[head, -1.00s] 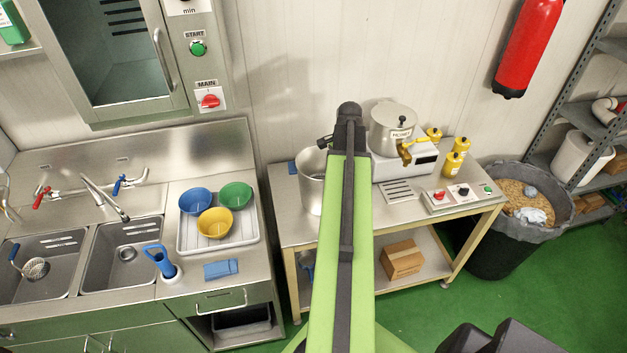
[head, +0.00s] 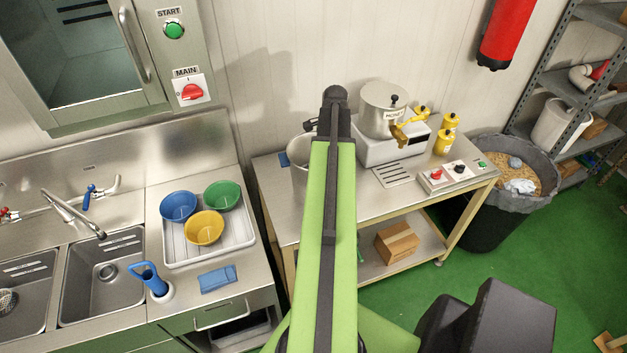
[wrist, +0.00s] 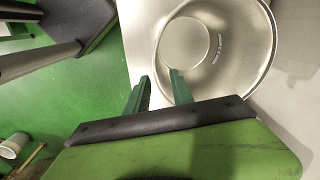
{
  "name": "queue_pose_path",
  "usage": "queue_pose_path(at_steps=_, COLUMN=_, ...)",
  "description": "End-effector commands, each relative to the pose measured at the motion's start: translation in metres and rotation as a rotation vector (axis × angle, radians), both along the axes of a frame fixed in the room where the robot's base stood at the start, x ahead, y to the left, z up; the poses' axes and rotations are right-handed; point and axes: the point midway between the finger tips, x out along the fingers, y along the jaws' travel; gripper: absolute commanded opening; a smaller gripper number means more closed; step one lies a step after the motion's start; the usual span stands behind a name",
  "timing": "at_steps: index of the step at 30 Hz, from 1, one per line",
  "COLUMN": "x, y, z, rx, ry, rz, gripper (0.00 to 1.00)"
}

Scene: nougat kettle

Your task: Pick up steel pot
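The steel pot (head: 299,182) is an open, round, shiny pot standing on the steel table, largely hidden behind my green arm in the head view. In the wrist view, I look down into the pot (wrist: 245,72) at the upper right and see its rim and round bottom. My gripper (wrist: 160,82) is open, with two dark green fingers apart. The right finger overlaps the pot's near-left side and the left finger shows outside the rim. I cannot tell their height relative to the rim. In the head view, my arm hides the fingers.
A lidded kettle (head: 384,108) with a brass tap stands on a white heater (head: 375,150), right of my arm. Yellow bottles (head: 445,142) and a control box (head: 455,175) are farther right. Left is a counter with a bowl tray (head: 236,243) and sinks (head: 104,275).

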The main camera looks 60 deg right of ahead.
Motion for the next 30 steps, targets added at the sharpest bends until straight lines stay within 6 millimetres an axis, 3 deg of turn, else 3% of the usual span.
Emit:
queue_pose_path(at_steps=1, x=0.001, y=0.0, z=-0.023, rx=0.0, ry=0.0, rz=0.001, gripper=0.28)
queue_pose_path(at_steps=7, x=0.004, y=-0.001, z=-0.063, rx=0.0, ry=0.0, rz=0.002, gripper=0.28)
queue_pose_path(at_steps=16, x=0.005, y=-0.001, z=-0.072, rx=0.0, ry=0.0, rz=0.003, gripper=0.28)
queue_pose_path(at_steps=25, x=0.006, y=-0.003, z=-0.12, rx=0.0, ry=0.0, rz=0.004, gripper=0.28)
queue_pose_path(at_steps=30, x=0.007, y=-0.003, z=-0.121, rx=0.0, ry=0.0, rz=0.004, gripper=0.28)
